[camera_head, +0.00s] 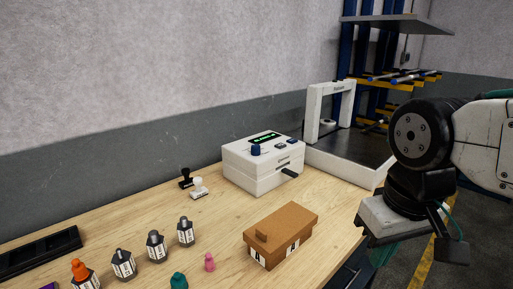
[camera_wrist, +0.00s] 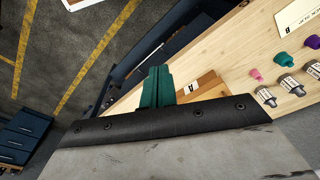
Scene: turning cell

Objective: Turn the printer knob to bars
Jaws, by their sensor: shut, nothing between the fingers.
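The printer (camera_head: 262,172) is a white box at the back of the wooden table, against the wall, in the head view. Its top has a dark display with green marks (camera_head: 265,138) and a dark blue knob (camera_head: 255,150) at the front left corner. The knob's setting is too small to read. My gripper shows in the wrist view as two green fingers (camera_wrist: 157,72) closed together and empty. In the head view my arm hangs at the right, beyond the table's right edge, well apart from the knob. The printer does not show in the wrist view.
A brown cardboard box (camera_head: 281,236) stands in front of the printer. A white framed machine (camera_head: 313,112) stands to its right. Several dark bottles (camera_head: 156,246) and a pink piece (camera_head: 209,262) stand nearer the front.

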